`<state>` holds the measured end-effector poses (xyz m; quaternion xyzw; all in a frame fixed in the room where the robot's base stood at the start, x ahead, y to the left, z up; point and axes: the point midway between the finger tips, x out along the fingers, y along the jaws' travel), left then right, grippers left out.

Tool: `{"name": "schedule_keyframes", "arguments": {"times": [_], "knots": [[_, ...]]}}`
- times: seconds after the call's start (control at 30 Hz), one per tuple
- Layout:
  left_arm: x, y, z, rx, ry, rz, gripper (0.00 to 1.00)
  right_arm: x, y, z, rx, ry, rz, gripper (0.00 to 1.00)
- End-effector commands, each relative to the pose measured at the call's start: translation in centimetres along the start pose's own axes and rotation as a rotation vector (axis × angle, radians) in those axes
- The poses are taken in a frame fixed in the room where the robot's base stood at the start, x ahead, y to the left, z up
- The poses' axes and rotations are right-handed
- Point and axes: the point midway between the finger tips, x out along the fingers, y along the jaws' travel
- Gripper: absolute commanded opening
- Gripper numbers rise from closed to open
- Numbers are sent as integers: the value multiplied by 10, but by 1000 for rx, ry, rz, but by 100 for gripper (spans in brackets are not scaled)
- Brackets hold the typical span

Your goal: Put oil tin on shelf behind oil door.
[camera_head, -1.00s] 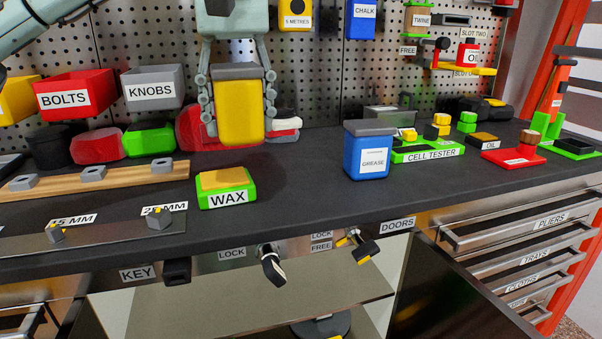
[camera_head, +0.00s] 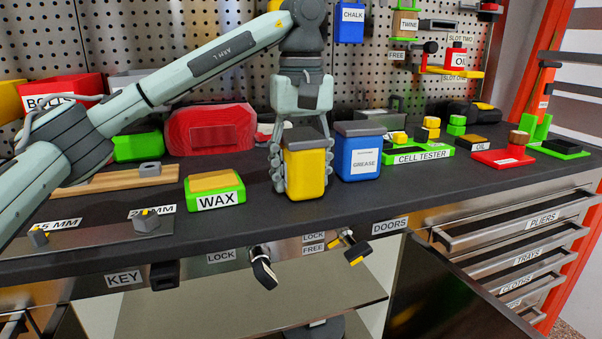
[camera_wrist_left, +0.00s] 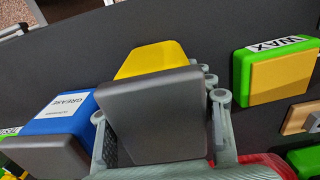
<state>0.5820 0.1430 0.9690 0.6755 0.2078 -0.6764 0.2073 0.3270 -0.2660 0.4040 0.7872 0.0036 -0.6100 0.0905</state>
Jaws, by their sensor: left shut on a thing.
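A yellow tin (camera_head: 308,172) with a grey lid is in my left gripper (camera_head: 300,165), by the left of the blue GREASE tin (camera_head: 358,160). No label shows on its visible faces. The fingers are shut around its sides. It is upright, low over the worktop; I cannot tell if it touches. In the left wrist view the yellow tin (camera_wrist_left: 152,60) shows its grey lid between the fingers (camera_wrist_left: 160,125). Under the worktop an open cabinet shows a shelf (camera_head: 240,300). No OIL label shows on a door. My right gripper is not in view.
The green WAX block (camera_head: 215,190) lies left of the tin. Latch knobs (camera_head: 263,270) stick out of the front edge. A dark panel (camera_head: 435,290) stands right of the opening.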

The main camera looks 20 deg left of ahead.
Motion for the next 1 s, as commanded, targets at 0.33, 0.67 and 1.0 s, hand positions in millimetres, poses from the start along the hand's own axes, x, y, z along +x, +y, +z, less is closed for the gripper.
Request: {"name": "schedule_keyframes", "arguments": {"times": [0.33, 0.67, 1.0], "knots": [[2, 0, 0, 0, 1, 2, 10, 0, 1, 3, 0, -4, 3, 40], [3, 0, 0, 0, 1, 1, 73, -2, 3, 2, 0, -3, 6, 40], [-12, 0, 0, 0, 3, 3, 73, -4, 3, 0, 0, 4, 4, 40]]}}
